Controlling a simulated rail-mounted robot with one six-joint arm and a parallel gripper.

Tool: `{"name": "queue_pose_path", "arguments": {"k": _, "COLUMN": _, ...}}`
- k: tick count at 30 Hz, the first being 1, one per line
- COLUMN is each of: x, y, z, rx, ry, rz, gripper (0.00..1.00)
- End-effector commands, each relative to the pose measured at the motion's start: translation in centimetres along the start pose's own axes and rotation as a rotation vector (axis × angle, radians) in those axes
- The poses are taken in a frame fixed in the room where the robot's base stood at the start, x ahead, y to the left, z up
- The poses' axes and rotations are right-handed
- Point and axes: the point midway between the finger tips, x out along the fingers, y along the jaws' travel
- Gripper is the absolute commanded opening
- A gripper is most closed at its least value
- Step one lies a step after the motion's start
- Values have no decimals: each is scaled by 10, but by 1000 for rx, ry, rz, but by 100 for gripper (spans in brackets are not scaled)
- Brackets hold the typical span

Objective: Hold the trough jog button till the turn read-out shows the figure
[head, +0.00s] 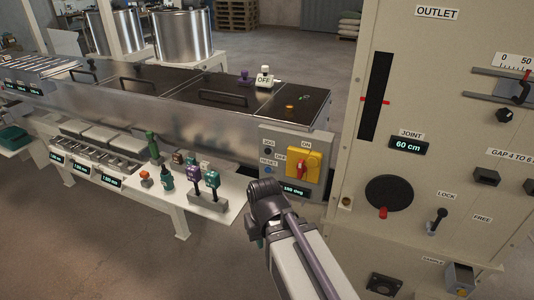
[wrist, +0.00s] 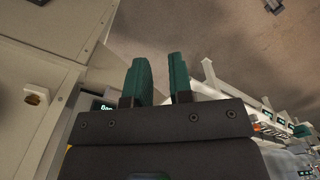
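The trough control box (head: 312,146) is on the trough's near side. On it are a black JOG button (head: 268,151), a blue RESET button (head: 268,170) and a red and yellow ON/OFF switch (head: 300,165). The turn read-out (head: 293,190) sits low on the box, partly behind my arm; it ends in "deg", but its figure is too small to read surely. A lit read-out, partly covered, also shows in the wrist view (wrist: 103,107). My gripper (wrist: 160,58) has two teal fingers apart with nothing between them. In the head view it is mostly hidden, below the box and apart from the JOG button.
The covered trough (head: 190,88) runs behind, with an OFF tag (head: 264,78) on it. A white shelf (head: 205,213) with several coloured tools stands left of my arm. A tall OUTLET cabinet (head: 430,120) stands close on the right. The floor at lower left is clear.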

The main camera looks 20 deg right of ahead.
Motion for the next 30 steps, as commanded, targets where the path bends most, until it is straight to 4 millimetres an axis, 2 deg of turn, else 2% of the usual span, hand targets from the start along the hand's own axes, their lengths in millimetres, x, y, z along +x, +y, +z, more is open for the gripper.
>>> {"name": "queue_pose_path", "arguments": {"k": 1, "x": 0, "y": 0, "z": 0, "rx": 0, "ry": 0, "rz": 0, "gripper": 16}}
{"name": "queue_pose_path", "arguments": {"k": 6, "x": 0, "y": 0, "z": 0, "rx": 0, "ry": 0, "rz": 0, "gripper": 0}}
{"name": "queue_pose_path", "arguments": {"k": 30, "x": 0, "y": 0, "z": 0, "rx": 0, "ry": 0, "rz": 0, "gripper": 0}}
